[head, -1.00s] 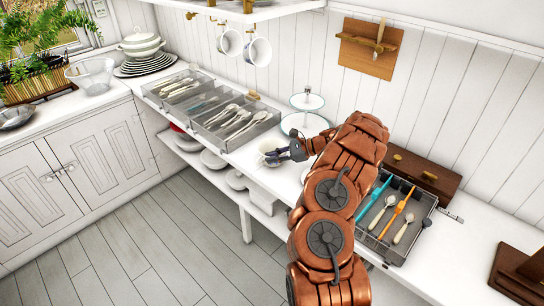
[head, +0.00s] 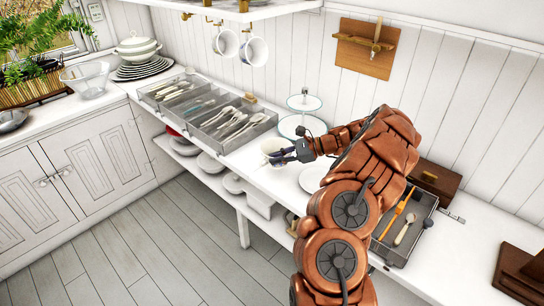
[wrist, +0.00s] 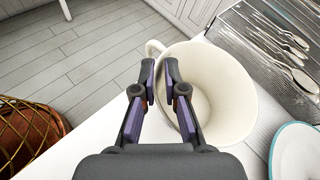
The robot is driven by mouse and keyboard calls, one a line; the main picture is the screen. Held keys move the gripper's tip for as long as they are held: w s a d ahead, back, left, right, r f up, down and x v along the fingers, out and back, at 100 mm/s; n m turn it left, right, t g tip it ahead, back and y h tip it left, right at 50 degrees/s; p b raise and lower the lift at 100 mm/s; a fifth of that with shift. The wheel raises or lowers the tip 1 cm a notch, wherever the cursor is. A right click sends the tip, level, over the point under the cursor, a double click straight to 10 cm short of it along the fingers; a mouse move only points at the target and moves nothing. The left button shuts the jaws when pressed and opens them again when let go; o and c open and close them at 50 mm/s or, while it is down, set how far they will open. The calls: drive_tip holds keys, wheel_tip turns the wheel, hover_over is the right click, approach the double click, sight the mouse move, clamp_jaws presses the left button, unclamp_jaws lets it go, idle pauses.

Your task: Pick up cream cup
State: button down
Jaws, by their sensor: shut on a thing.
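The cream cup (wrist: 235,85) is large in the wrist view, its open mouth facing the camera and its handle at the upper left. In the head view the cup (head: 271,145) is at the white counter's front edge, partly hidden by my gripper (head: 280,156). In the wrist view my gripper (wrist: 163,80) has its two fingers at the cup's near left rim. One finger lies over the inside and the other outside, shut on the wall. I cannot tell whether the cup's base is clear of the counter.
A tiered stand (head: 305,103) is just behind the cup, and a white plate (head: 312,178) lies to its right. Grey cutlery trays (head: 262,128) stand to the left. Another cutlery tray (head: 424,222) is at right, partly behind my arm. Mugs (head: 257,52) hang above.

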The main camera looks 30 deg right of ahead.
drive_tip(key=s+a+r+b, duration=0.1)
drive_tip(key=s+b, duration=0.1)
drive_tip(key=s, duration=0.9)
drive_tip(key=shift+a, duration=0.3)
